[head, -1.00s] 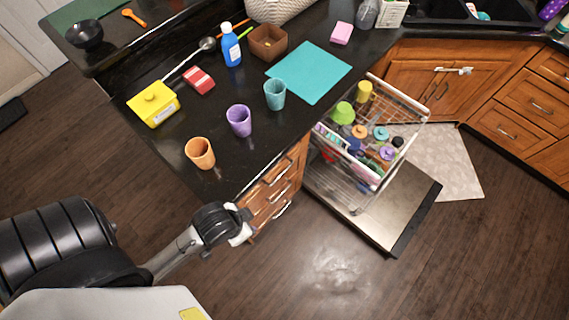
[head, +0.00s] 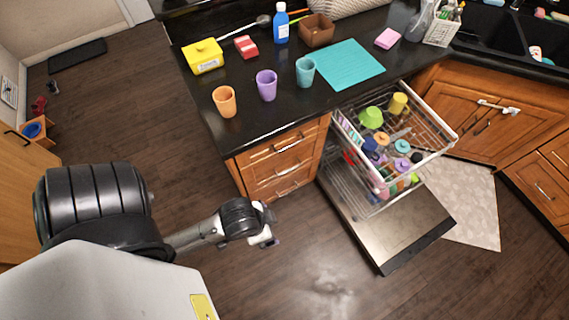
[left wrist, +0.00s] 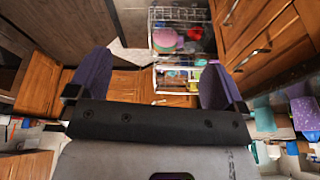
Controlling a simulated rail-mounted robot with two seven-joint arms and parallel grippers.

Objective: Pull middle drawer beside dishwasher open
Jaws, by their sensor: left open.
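The wooden drawer stack stands under the counter, left of the open dishwasher (head: 385,235) in the head view. Its middle drawer (head: 262,173) has a bar handle (head: 287,170) and looks shut, as do the drawers above and below it. My left gripper (head: 268,229) is in front of and below the stack in the picture, apart from it. In the left wrist view its two dark fingers (left wrist: 155,82) are spread with nothing between them. Wooden drawer fronts (left wrist: 262,62) with handles show at the upper right there; I cannot tell which is the middle one. My right gripper is not in view.
The dishwasher door is down and its loaded rack (head: 440,140) is pulled out, right of the drawers. Orange (head: 225,102), purple (head: 267,85) and teal (head: 305,71) cups stand near the counter edge. The floor (head: 315,250) before the drawers is clear.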

